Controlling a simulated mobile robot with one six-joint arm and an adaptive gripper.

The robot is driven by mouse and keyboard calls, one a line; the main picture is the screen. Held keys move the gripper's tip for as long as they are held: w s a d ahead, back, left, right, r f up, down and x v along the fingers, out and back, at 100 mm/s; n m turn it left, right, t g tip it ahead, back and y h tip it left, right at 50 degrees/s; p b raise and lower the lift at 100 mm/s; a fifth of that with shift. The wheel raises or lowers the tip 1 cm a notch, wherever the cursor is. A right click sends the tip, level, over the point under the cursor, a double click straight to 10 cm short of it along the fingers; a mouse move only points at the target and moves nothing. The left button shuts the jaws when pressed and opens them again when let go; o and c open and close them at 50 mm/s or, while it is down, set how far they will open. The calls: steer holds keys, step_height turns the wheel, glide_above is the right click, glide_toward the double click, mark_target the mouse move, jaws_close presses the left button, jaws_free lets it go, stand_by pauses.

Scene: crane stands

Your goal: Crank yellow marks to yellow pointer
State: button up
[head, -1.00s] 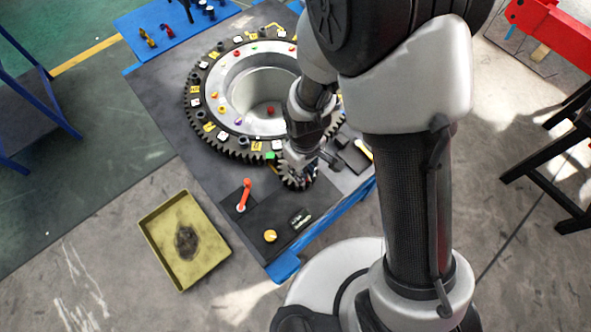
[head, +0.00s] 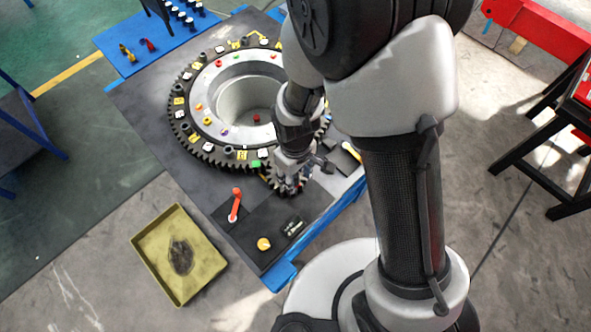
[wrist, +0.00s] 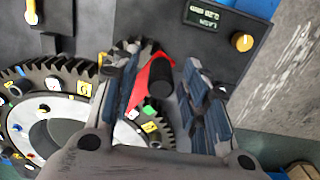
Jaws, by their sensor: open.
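The large toothed ring (head: 205,157) lies on the dark bench, with yellow, white and green marks around its rim; its marked edge also shows in the wrist view (wrist: 60,105). A small gear (head: 287,184) meshes with it at the near side. In the wrist view the red crank arm (wrist: 139,103) carries an upright black knob (wrist: 160,85). My gripper (wrist: 158,66) is open, its fingers on either side of the knob; contact is unclear. A small yellow piece (wrist: 102,58), possibly the pointer, sits by the ring's teeth. In the head view my arm hides part of the ring.
A red lever (head: 235,205), a yellow knob (head: 264,244) and a small display (head: 292,227) sit at the bench's near end. A yellow-handled lever (head: 351,151) is to the right. A yellow tray (head: 148,262) lies on the floor; a blue mat (head: 113,40) holds small parts.

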step_height(320, 180, up, 12)
stand_by(0.4)
stand_by(0.3)
